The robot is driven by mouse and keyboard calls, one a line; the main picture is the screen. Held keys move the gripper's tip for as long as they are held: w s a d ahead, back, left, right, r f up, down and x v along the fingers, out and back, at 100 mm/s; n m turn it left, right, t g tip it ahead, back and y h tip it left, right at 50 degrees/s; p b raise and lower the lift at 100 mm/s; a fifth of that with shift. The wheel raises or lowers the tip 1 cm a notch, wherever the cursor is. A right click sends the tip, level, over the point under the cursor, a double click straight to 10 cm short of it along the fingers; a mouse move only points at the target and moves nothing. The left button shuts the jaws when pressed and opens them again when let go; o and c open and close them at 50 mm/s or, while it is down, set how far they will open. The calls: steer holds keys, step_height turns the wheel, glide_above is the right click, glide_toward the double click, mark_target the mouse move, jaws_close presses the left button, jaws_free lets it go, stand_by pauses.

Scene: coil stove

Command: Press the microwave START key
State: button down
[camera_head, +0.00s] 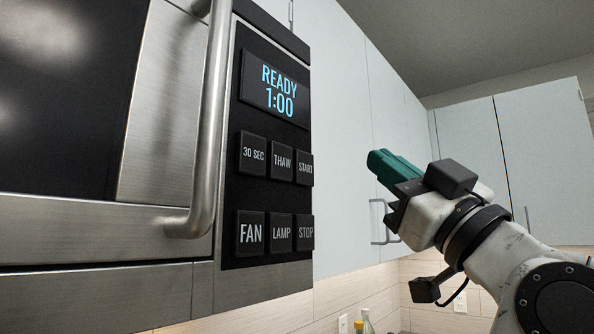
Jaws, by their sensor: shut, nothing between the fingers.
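The microwave's black key panel (232,180) is on the left half of the head view. Its START key (305,168) is a dark square with white letters at the right end of the upper key row, just right of THAW. The display (274,88) above reads READY 1:00. My gripper (374,158) is to the right of the panel with its green fingers closed together and pointing left toward it. In the picture a gap separates the fingertips from the START key; nothing is held.
The FAN (250,233), LAMP (281,233) and STOP (306,232) keys lie below. A metal door handle (211,120) sticks out left of the panel. White cabinets (468,140) stand behind my arm. Bottles (366,322) are at the bottom.

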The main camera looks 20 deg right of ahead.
mark_target(304, 169)
steer(key=shift+s+r, duration=0.3)
steer(key=shift+r, duration=0.15)
steer(key=shift+w, duration=0.1)
steer(key=w+a, duration=0.5)
steer(key=w, duration=0.2)
steer(key=shift+w, duration=0.15)
stand_by(2.1)
steer(key=shift+w+a, duration=0.2)
steer(key=shift+w, duration=0.05)
